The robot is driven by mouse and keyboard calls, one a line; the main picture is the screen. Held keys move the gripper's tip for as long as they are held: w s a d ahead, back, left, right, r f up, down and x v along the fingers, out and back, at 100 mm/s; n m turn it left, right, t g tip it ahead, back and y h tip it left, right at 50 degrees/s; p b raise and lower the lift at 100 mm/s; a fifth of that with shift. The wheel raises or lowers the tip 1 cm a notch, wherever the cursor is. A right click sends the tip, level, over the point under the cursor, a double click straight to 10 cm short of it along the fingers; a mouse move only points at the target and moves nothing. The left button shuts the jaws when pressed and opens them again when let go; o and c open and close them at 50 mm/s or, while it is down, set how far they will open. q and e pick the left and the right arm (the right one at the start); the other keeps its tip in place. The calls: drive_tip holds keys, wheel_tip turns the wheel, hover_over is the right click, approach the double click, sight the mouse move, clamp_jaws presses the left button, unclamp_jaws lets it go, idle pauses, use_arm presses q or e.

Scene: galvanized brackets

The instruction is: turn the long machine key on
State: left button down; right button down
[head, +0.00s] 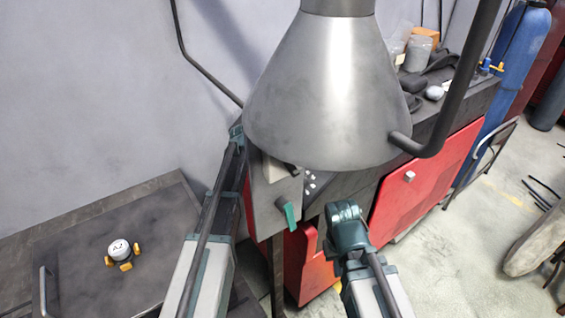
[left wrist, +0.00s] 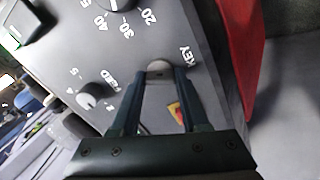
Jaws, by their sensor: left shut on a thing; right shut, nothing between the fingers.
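The machine key (left wrist: 159,68) is a small pale rounded piece on the grey control panel, beside the printed word KEY. My left gripper (left wrist: 160,78) is shut on it, one finger at each side. The fingers hide part of the key, and I cannot tell its angle. In the head view my left arm reaches up to the machine and its gripper is hidden behind the metal hood. My right gripper (head: 345,214) is shut and empty in front of the machine, apart from the panel.
The large conical metal hood (head: 325,90) covers much of the machine. A green lever (head: 289,214) sticks out of the machine's grey box. The panel's FEED knob (left wrist: 89,97) is near my left gripper.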

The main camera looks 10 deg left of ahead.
use_arm(q)
drive_tip(key=m, duration=1.2)
drive_tip(key=shift+m, duration=0.7)
drive_tip(key=shift+c, duration=2)
unclamp_jaws()
